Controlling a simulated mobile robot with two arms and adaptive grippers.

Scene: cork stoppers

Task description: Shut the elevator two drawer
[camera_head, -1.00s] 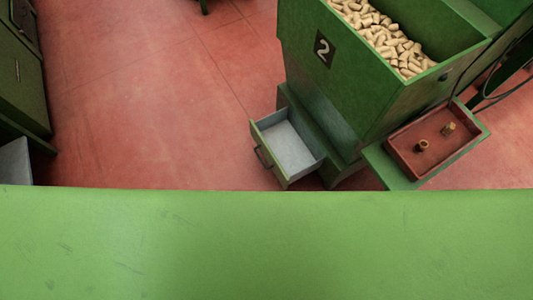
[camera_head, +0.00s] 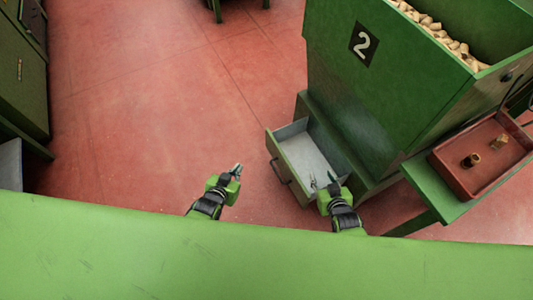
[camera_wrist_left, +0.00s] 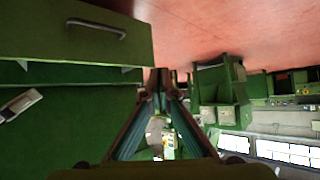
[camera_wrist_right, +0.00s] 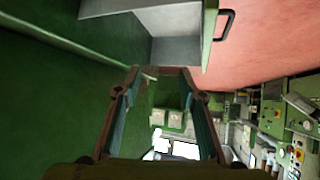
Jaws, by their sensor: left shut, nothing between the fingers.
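The elevator two drawer (camera_head: 307,154) stands pulled out from the base of the green elevator marked 2 (camera_head: 352,95). It is grey inside and looks empty, with a dark handle (camera_head: 279,172) on its green front. It also shows at the top of the right wrist view (camera_wrist_right: 178,38). My right gripper (camera_head: 323,181) is open and empty, over or just before the drawer's near side; contact cannot be told. My left gripper (camera_head: 238,168) is shut and empty, left of the drawer front and apart from it.
Corks (camera_head: 440,36) fill the elevator's hopper. A red-brown tray (camera_head: 462,182) with two small cork-like pieces sits on a green ledge at right. Red floor (camera_head: 150,120) is free left of the drawer. A green cabinet (camera_head: 22,80) stands at far left.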

